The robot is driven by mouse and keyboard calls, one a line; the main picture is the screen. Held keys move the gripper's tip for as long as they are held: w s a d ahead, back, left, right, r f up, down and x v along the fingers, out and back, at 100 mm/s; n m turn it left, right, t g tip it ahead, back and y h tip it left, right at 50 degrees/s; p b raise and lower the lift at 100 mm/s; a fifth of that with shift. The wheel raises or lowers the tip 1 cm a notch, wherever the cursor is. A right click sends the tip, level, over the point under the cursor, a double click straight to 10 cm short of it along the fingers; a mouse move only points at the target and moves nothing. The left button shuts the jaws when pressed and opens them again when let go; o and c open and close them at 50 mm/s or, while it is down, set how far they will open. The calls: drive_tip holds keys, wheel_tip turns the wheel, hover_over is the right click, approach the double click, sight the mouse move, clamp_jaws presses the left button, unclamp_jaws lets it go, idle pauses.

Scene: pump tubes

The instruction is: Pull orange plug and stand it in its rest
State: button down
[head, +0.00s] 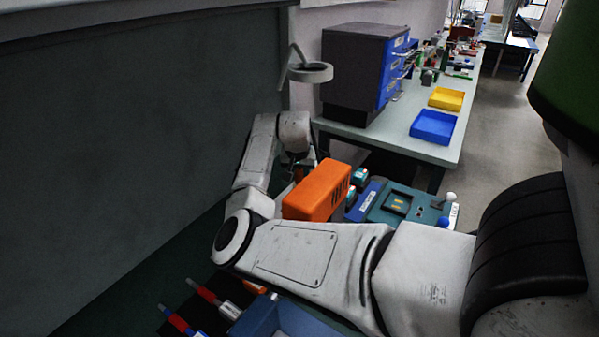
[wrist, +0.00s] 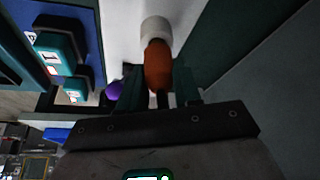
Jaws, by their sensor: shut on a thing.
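In the wrist view my gripper (wrist: 159,84) is shut on the orange plug (wrist: 158,62), which lies between its two dark fingers. A white round piece (wrist: 156,30) meets the far end of the plug; I cannot tell whether it is part of the plug or what it sits in. In the head view my arm reaches across and bends back behind an orange housing (head: 316,191), so the gripper and plug are not clearly seen there. I cannot make out the plug's rest.
A purple knob-like piece (wrist: 113,90) and teal blocks (wrist: 55,55) are left of the plug. A teal panel (head: 425,212) stands right of the housing. Red-and-blue rods (head: 177,321) and a blue tray (head: 295,322) are in front. A dark wall is at left.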

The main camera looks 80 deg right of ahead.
drive_tip(key=shift+r, duration=0.15)
drive_tip(key=shift+r+p, duration=2)
drive_tip(key=shift+p, duration=0.05)
